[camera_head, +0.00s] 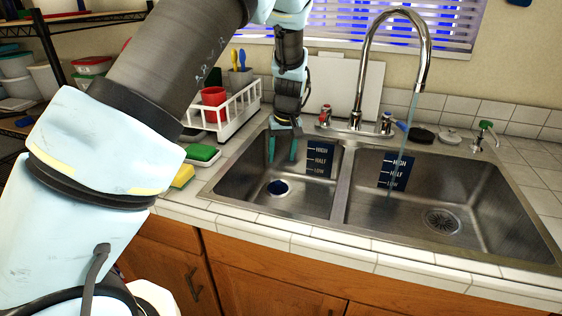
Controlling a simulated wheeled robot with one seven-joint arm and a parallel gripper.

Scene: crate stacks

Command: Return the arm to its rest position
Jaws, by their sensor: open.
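My arm reaches from the left foreground up and over the counter, then bends down at the back. My gripper (282,151) hangs over the back of the left sink basin (250,191), its two teal fingertips pointing down and apart. It is open, and I see nothing between the fingers. I cannot tell its exact height above the basin floor. The arm hides part of the counter and the left shelf.
A tall faucet (429,52) runs a thin stream into the right basin (476,191). A white dish rack (238,110) with a red cup (214,97) stands left of the sink. Green and yellow sponges (201,154) lie nearby. Cabinets (265,290) are below the tiled counter (300,233).

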